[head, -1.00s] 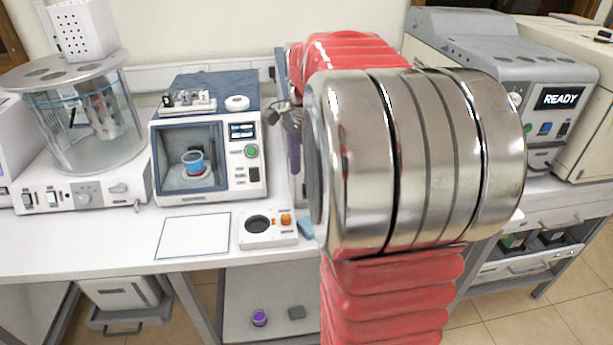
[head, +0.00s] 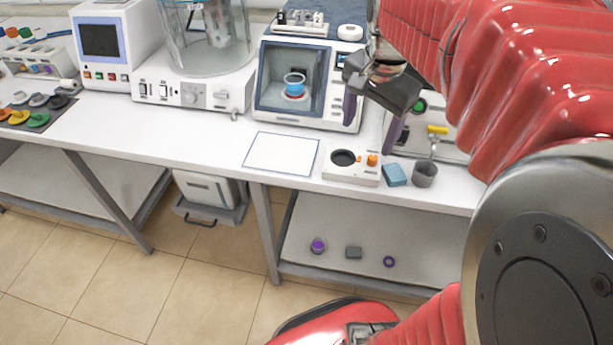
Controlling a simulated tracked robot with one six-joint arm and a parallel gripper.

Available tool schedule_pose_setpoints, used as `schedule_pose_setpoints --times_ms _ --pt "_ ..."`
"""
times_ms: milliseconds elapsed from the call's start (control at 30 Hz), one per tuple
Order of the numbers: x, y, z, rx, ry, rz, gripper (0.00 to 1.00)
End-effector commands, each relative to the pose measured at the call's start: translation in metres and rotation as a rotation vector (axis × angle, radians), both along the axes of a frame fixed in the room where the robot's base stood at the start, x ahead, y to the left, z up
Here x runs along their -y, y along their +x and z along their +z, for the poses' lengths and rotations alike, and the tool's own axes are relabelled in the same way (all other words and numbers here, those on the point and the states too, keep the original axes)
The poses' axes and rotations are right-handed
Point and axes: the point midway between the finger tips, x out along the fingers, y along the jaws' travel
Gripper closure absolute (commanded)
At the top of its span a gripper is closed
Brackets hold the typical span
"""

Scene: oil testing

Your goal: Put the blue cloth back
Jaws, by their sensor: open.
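The blue cloth (head: 395,175) looks like a small folded blue block. It lies on the front of the white bench (head: 445,198), between a small device with a round dark well (head: 343,172) and a grey cup (head: 424,174). My gripper (head: 369,136) is open with its dark fingers apart, and nothing shows between them. It hangs in front of the right side of a machine with an open chamber, and appears above and slightly left of the cloth in the picture. My red arm covers the right part of the view.
The chamber machine (head: 350,107) holds a blue cup (head: 294,82). A white sheet (head: 281,153) lies on the bench at left of the well device. A purple-topped jar (head: 318,246), a grey block (head: 353,252) and a purple ring (head: 389,261) are on the lower shelf. Coloured pieces lie at far left.

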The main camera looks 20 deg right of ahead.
Motion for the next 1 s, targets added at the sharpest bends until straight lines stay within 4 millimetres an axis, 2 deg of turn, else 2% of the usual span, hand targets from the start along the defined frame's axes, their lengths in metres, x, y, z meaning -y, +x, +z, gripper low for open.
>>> schedule_pose_setpoints --times_ms 33,200,600,800,1000 --pt "-0.015 -0.005 0.002 0.019 -0.016 0.075 0.29" --pt "-0.057 -0.021 0.002 0.075 -0.076 0.335 0.29" --pt "-0.136 -0.069 -0.016 0.211 -0.243 0.927 0.29" --pt "-0.156 -0.086 -0.026 0.258 -0.31 1.117 0.29" --pt "-0.159 -0.088 -0.029 0.264 -0.322 1.151 0.29"
